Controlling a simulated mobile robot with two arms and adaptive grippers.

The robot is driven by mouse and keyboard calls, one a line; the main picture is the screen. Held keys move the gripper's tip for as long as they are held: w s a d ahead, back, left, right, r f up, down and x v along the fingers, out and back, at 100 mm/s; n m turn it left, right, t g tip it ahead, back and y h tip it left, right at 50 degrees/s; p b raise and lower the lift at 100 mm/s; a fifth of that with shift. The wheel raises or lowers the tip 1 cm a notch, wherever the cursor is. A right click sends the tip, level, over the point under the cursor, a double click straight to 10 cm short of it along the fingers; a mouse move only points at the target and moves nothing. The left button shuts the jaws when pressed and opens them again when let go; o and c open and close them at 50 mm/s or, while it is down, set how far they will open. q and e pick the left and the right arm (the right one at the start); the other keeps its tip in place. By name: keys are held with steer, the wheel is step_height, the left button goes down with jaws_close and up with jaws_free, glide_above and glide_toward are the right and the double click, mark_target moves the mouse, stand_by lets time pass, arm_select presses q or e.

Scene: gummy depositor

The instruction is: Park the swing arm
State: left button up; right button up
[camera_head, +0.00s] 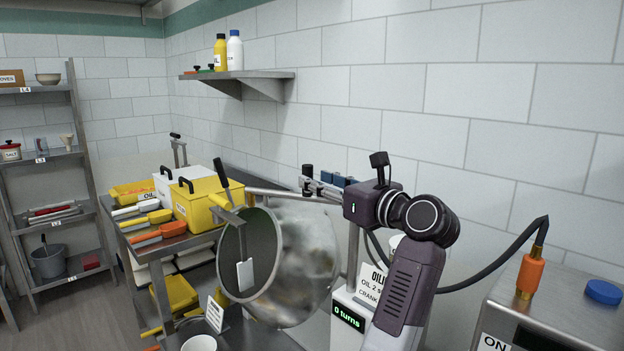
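A pale metal bar (275,193) runs level behind the mouth of the metal drum (306,262); it looks like the swing arm, but the frame does not make this certain. A black upright knob (307,171) stands near its right end. The bar's right end is hidden by the gripper and wrist. My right gripper is not in view.
A black-handled paddle (244,273) hangs at the drum mouth. A display reading 0 turns (349,317) stands below my arm. A hose with an orange nozzle (531,277) is at right.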

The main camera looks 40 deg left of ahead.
mark_target(311, 176)
arm_select(q)
steer(key=a, duration=0.2)
steer(key=w+a, duration=0.1)
steer(key=shift+w+a+p, duration=0.1)
steer(key=shift+a+p, duration=0.2)
steer(key=shift+a, duration=0.55)
steer(key=shift+w, duration=0.1)
jaws_close()
steer(key=shift+a, duration=0.1)
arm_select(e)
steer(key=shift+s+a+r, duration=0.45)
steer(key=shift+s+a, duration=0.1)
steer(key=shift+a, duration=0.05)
